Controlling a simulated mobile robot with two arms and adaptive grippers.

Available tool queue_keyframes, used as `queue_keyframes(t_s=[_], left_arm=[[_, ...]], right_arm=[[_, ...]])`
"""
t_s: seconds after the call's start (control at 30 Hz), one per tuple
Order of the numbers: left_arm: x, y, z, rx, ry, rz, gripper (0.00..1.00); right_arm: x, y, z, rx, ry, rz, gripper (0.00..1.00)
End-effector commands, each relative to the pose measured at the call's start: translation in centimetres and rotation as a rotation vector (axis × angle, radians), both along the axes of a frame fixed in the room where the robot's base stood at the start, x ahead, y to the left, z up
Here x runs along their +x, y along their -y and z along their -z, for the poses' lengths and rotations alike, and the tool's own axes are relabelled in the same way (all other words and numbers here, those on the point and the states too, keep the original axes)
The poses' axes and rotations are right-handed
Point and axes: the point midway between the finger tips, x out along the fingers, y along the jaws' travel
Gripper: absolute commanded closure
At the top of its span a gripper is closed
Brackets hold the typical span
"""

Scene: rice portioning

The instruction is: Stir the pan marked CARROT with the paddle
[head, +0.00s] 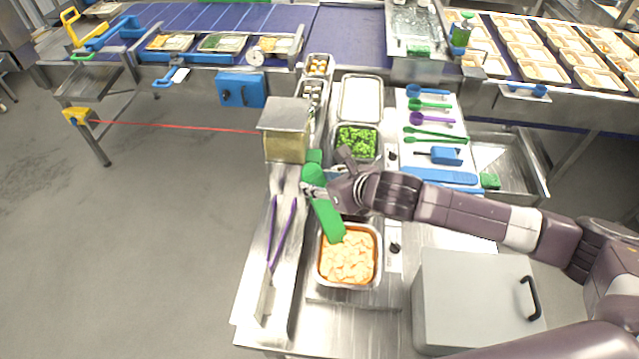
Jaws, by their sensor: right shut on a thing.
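A steel pan (348,287) of pale orange slices, which look like carrot, sits at the near end of the steel counter. I cannot read any CARROT mark on it. My right gripper (314,189) is beyond the pan, shut on the green paddle (325,216). The paddle slants down toward me, and its lower end overlaps the pan's far left corner. I cannot tell whether it touches the slices. My left gripper is not in view.
A pan of green florets (356,143) and a clear-sided container (286,142) stand beyond my gripper. Purple tongs (283,236) lie left of the pan. A grey box (470,295) stands to the right. Coloured utensils (430,119) lie on a white board at the back right.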

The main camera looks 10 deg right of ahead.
Motion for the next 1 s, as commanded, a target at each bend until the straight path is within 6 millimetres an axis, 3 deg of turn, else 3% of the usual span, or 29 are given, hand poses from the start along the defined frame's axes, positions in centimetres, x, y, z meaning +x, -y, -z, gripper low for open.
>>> queue_keyframes(t_s=[0.37,0.8,1.0], left_arm=[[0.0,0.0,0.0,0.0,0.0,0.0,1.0],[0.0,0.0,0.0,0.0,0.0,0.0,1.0],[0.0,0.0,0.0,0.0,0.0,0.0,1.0]], right_arm=[[-3.0,-0.9,0.0,0.001,0.0,0.001,0.85],[0.2,0.1,0.0,-0.001,0.001,0.002,0.85],[-0.8,-0.3,0.0,0.001,-0.002,-0.002,0.85]])
